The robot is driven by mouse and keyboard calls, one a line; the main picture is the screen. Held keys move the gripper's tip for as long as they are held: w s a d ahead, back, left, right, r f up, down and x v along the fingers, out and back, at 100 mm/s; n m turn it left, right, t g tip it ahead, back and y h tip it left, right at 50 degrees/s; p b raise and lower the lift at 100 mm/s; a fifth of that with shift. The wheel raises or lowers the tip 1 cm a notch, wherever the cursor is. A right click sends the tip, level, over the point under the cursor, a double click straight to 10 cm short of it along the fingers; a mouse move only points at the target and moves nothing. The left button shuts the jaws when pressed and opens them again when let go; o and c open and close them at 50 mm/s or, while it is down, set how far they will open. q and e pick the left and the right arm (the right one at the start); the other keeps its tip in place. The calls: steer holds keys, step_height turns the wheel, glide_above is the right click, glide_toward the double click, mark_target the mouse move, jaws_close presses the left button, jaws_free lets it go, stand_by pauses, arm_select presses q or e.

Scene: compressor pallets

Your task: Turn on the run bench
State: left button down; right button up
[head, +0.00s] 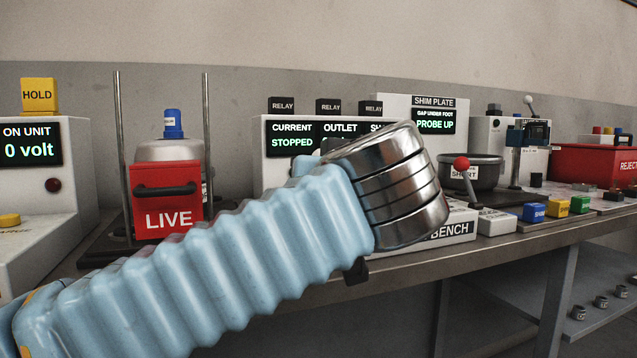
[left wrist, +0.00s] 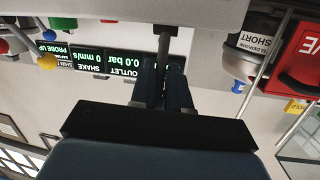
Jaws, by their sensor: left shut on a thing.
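The run bench is a white box (head: 452,232) with the word BENCH showing; my left forearm and metal wrist cover most of it in the head view. The left gripper (left wrist: 165,66) shows in the left wrist view, its dark fingers shut on a thin dark lever (left wrist: 165,33). The lever runs from the fingers to a pale surface at the top of that upside-down view. In the head view my wrist hides the fingers and lever. The display (head: 290,138) reads CURRENT STOPPED. In the left wrist view the display (left wrist: 122,66) reads OUTLET 0.0 bar and SHAKE 0 mm/s. My right gripper is not in view.
A red LIVE box (head: 167,200) and a jar with a blue cap (head: 172,124) stand left. A red-knobbed lever (head: 462,164) and a dark pot (head: 482,175) stand just right of my wrist. Coloured blocks (head: 557,206) and a red reject bin (head: 590,165) are farther right.

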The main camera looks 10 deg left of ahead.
arm_select(q)
steer(key=shift+s+d+r, duration=0.1)
steer(key=shift+d+r, duration=0.15)
steer(key=shift+r, duration=0.1)
steer(key=c, duration=1.1)
jaws_free()
steer(key=shift+s+d, duration=0.1)
steer(key=shift+o, duration=1.3)
steer(key=shift+f, duration=0.15)
steer(key=p+v, duration=0.1)
steer(key=v, duration=1.2)
steer(key=shift+s, duration=0.35)
steer(key=shift+o, duration=0.3)
